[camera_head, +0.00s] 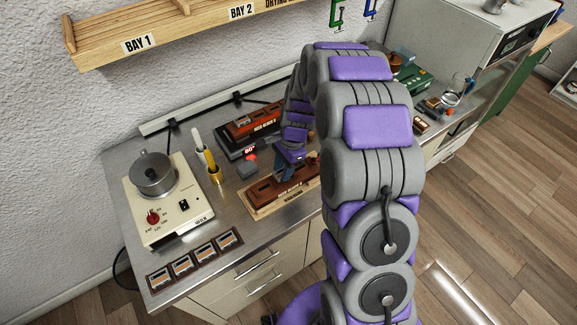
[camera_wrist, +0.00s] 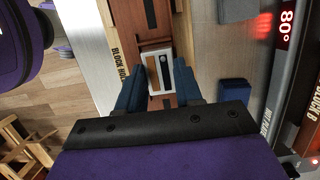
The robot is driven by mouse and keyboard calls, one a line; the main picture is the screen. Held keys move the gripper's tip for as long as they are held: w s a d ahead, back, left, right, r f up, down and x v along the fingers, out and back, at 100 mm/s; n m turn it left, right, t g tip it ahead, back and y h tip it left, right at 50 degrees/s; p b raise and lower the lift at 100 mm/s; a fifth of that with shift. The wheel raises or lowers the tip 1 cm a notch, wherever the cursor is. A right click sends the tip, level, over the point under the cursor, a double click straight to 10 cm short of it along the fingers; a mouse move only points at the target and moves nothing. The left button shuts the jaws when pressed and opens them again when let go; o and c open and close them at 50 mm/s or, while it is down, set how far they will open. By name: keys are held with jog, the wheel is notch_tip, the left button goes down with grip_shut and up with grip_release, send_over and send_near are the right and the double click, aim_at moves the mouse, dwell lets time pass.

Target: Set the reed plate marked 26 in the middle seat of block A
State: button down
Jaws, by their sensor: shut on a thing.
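My gripper (camera_wrist: 160,82) is shut on a small pale plate with brown and dark strips, the reed plate (camera_wrist: 161,70). Its number is not readable. The plate lies over the middle part of a red-brown reed block, block A (camera_wrist: 158,31); I cannot tell whether it touches the seat. Another seat with a dark strip shows farther along the block. In the head view block A (camera_head: 262,193) lies in a light wooden block holder (camera_head: 258,214) at the counter's front, with my gripper (camera_head: 289,160) over it. My arm hides the block's right end.
Block B (camera_head: 255,120) stands on a dark warmer behind, with a red 80° display (camera_head: 249,149). A hotplate with a pot (camera_head: 153,175), a brass cup with tools (camera_head: 213,173) and several plates in dark frames (camera_head: 184,266) are to the left. A shelf (camera_head: 190,38) hangs above.

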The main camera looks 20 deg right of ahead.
jog(key=shift+a, duration=1)
jog(key=shift+d+p, duration=0.3)
jog(key=shift+d, duration=0.8)
jog(key=shift+a, duration=1.65)
jog(key=shift+d, duration=1.1)
jog(key=shift+a+f, duration=0.2)
jog(key=shift+a, duration=0.8)
jog(key=shift+d, duration=0.2)
jog(key=c, duration=1.2)
grip_release()
jog(key=shift+d+f, duration=0.1)
jog(key=shift+d, duration=0.2)
jog(key=o, duration=0.3)
jog(key=shift+d, duration=0.35)
jog(key=shift+o, duration=1.2)
jog(key=shift+a, duration=0.65)
jog(key=p+v, duration=0.3)
jog(key=v, duration=1.4)
jog(key=shift+d, duration=0.4)
